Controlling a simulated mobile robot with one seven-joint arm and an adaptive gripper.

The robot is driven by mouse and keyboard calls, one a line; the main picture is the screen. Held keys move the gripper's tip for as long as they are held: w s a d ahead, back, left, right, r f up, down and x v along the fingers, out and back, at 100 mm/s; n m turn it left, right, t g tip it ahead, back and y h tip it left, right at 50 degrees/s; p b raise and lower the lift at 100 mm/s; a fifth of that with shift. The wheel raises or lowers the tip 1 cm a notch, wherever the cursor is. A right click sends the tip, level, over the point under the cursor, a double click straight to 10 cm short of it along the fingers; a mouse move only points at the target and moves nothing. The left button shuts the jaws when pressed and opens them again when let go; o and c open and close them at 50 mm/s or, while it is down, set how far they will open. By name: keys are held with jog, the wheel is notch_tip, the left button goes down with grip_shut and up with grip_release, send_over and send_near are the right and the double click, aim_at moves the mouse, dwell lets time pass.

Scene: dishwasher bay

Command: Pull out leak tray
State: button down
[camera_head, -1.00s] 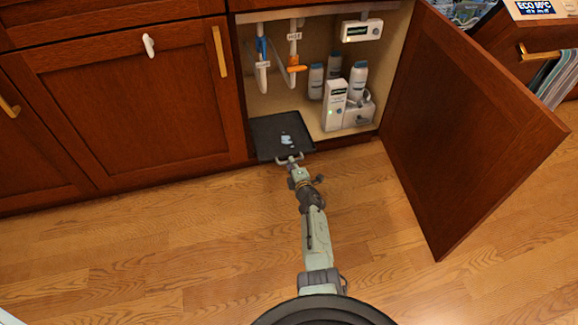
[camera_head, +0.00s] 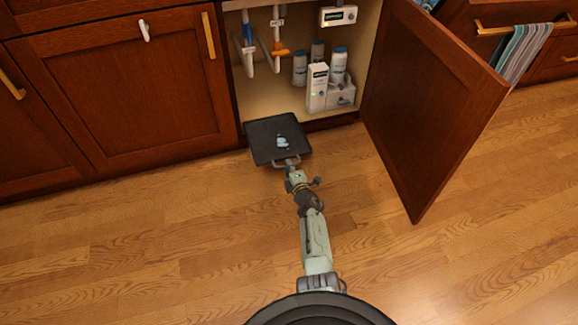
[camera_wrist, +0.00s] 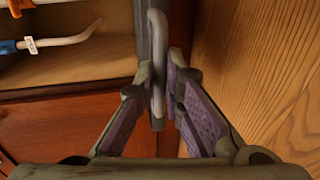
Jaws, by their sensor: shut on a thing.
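The dark leak tray (camera_head: 262,133) sticks out in front of the open under-sink cabinet, with a small patch of water (camera_head: 282,142) on it. Its grey handle (camera_head: 287,161) is at the front edge. My gripper (camera_head: 291,166) is at that handle. In the wrist view my gripper (camera_wrist: 163,85) has its two purple-padded fingers closed around the handle bar (camera_wrist: 158,30). The tray shows edge-on behind the bar, so most of it is hidden there.
The cabinet door (camera_head: 430,100) stands open to the right. Inside are pipes with an orange valve (camera_head: 279,50), bottles (camera_head: 338,66), and a white box (camera_head: 317,88). The wooden floor (camera_head: 150,240) in front is clear.

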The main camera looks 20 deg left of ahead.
dwell(0.3)
jog(key=c, duration=2)
grip_release()
jog(key=shift+o, duration=0.2)
